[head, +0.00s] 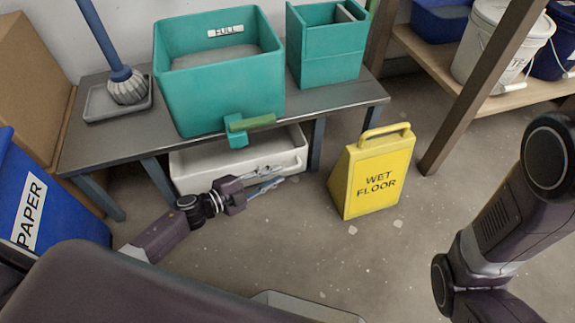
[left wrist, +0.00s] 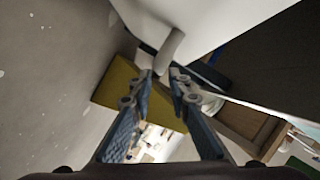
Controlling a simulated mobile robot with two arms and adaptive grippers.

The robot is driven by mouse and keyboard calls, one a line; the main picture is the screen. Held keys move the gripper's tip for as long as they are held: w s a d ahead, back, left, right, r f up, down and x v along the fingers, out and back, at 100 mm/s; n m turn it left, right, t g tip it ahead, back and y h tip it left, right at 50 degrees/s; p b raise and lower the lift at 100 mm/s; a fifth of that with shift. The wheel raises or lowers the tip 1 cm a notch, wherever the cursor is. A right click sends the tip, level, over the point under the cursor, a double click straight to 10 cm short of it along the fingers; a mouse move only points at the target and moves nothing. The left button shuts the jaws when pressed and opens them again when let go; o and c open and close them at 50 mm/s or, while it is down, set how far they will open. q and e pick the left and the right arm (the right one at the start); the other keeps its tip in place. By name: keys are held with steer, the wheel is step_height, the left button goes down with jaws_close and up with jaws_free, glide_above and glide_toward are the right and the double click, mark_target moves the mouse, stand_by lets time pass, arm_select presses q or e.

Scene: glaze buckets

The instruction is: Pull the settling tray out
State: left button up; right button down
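The settling tray (head: 292,158), a white shallow tray, sits low under the grey bench, its front side facing me. In the left wrist view its white wall (left wrist: 225,18) fills the top, with a grey rounded handle (left wrist: 170,48) sticking out. My left gripper (head: 280,178) is in front of the tray, its two fingers apart. In the left wrist view the left gripper (left wrist: 161,75) points at the handle, whose lower end shows about between the fingertips. I cannot tell whether they touch. My right arm is at the right; its gripper is out of view.
A teal bucket marked FULL (head: 215,95) with a green-handled valve stands on the bench (head: 330,103) above the tray. A yellow wet floor sign (head: 372,175) stands right of the tray. A blue paper bin (head: 60,205) is at the left.

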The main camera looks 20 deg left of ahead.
mark_target(285, 170)
arm_select(q)
steer(key=b+x, duration=0.2)
steer(key=x, duration=0.2)
steer(key=shift+w+d+f, duration=0.15)
steer(key=shift+w+f, duration=0.05)
steer(key=shift+w+d+b, duration=0.3)
steer(key=shift+w+d, duration=0.1)
steer(key=shift+w, duration=0.2)
steer(key=shift+c, duration=0.5)
jaws_close()
